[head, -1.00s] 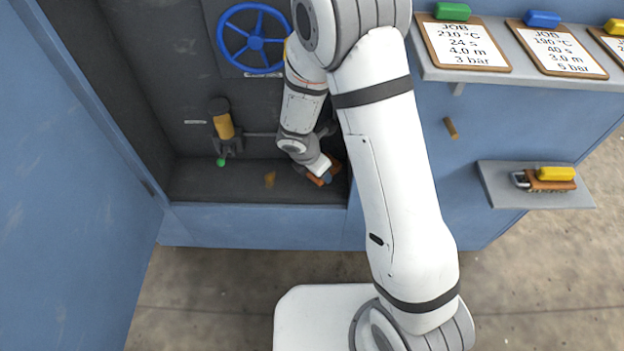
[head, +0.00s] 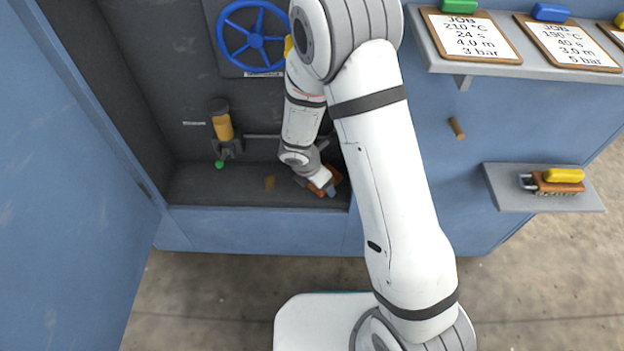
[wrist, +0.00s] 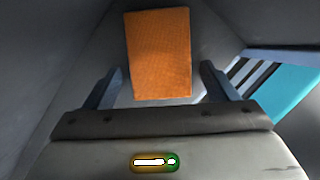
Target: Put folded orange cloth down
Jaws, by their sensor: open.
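The folded orange cloth (wrist: 158,55) shows as a flat orange rectangle in the wrist view, lying on a dark grey surface. In the head view the cloth (head: 335,178) is partly hidden behind my wrist, at the right end of the grey recess floor. My gripper (wrist: 160,88) is open, with one finger on each side of the cloth's near end in the picture. I cannot tell whether the fingers touch it. In the head view my gripper (head: 328,188) points down into the recess.
A blue handwheel (head: 256,40) and a yellow cylinder with a green knob (head: 222,126) are on the back wall.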

